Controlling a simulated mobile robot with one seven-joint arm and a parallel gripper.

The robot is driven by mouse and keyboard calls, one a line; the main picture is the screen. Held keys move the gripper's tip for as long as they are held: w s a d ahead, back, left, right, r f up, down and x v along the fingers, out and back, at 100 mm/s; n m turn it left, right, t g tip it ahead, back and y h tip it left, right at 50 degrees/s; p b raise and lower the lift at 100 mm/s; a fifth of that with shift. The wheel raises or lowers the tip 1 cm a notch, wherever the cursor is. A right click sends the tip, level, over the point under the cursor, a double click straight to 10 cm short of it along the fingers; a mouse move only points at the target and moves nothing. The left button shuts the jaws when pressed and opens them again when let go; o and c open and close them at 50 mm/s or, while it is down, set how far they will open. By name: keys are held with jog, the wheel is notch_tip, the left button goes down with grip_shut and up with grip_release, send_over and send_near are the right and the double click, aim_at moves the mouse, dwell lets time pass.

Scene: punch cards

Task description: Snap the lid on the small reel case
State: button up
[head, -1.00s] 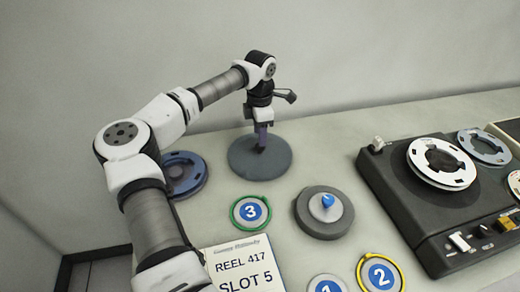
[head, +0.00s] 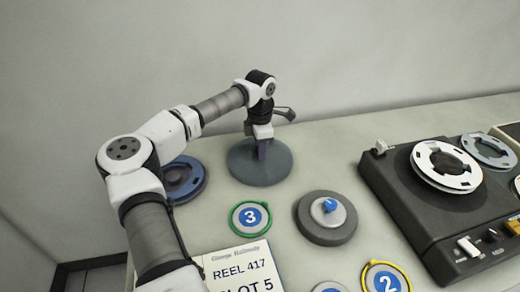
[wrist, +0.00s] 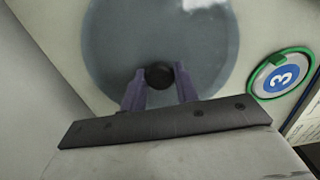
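A flat blue-grey round lid (head: 240,165) with a dark round knob lies at the back of the table. It fills the upper part of the wrist view (wrist: 110,50), with the knob (wrist: 159,75) between my purple fingers. My gripper (head: 263,155) points straight down over the lid's middle. Its fingers are partly apart and appear to touch the knob on both sides. The lid looks level and on the table. A thick grey round piece (head: 315,232) with a lighter raised centre and blue knob stands to the front right; it may be the small reel case.
A tape deck (head: 400,205) with white reels stands at the right. A blue slotted disc (head: 187,180) lies left, partly behind my arm. Green-rimmed badge 3 (head: 250,217), yellow-rimmed badge 2 (head: 386,280) and a "REEL 417" card (head: 237,268) lie nearer. A wall closes the back.

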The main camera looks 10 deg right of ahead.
jog(key=shift+r+p, duration=2.1)
jog(key=shift+r, duration=1.45)
jog(key=shift+a, duration=0.1)
